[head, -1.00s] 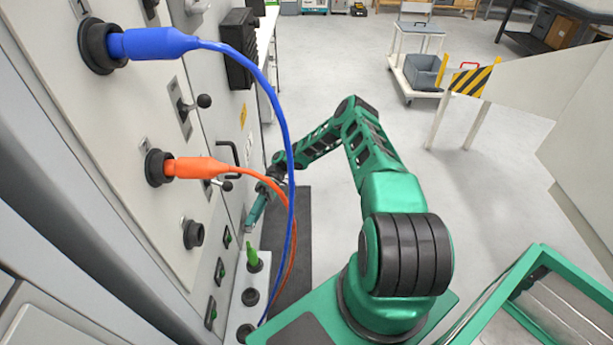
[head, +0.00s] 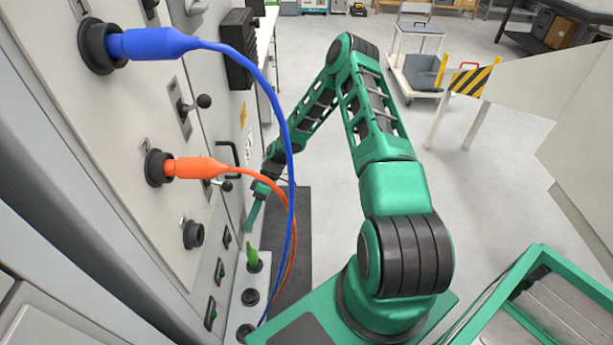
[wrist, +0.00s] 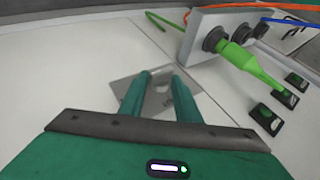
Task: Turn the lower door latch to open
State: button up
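In the wrist view a grey metal latch plate (wrist: 127,88) lies flat on the pale cabinet door, with a rounded latch part (wrist: 161,84) on it. My gripper (wrist: 163,76) reaches over this plate. Its two green fingers are apart, one on each side of the rounded part, with a visible gap. I cannot tell whether they touch it. In the head view my gripper (head: 249,226) points down beside the cabinet front, and the latch cannot be made out there.
A green plug (wrist: 250,65) sits in a socket box close right of the latch; it also shows in the head view (head: 253,257). Blue (head: 290,150) and orange (head: 285,205) cables hang in front of the cabinet. A black door handle (head: 231,160) stands above.

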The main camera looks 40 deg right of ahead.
jog(key=t, duration=0.1)
jog(key=t+h, duration=0.1)
jog(key=s+n+h, duration=0.1)
jog(key=shift+a+r+t, duration=0.3)
jog(key=shift+a+t, duration=0.05)
jog(key=shift+t, duration=0.05)
jog(key=shift+s+a+n+t+h, duration=0.15)
jog(key=shift+s+a+t+h, duration=0.05)
jog(key=shift+t+h, duration=0.4)
jog(key=shift+s+a+n+t+h, duration=0.2)
jog(key=shift+t+h, duration=0.3)
jog(key=shift+t, duration=0.2)
jog(key=s+d+r+m+h, duration=0.1)
jog(key=s+d+r, duration=0.2)
jog(key=d+r, duration=0.2)
jog(key=s+d+r+m+g+h, duration=0.1)
jog(key=s+d+r, duration=0.3)
jog(key=r, duration=0.6)
jog(key=s+d+r+m+g+h, duration=0.1)
jog(key=s+d+r+m+h, duration=0.1)
jog(key=d+r, duration=0.5)
jog(key=shift+s+d+r+m, duration=0.15)
jog(key=shift+s+d+m, duration=0.15)
jog(key=shift+s+m, duration=0.45)
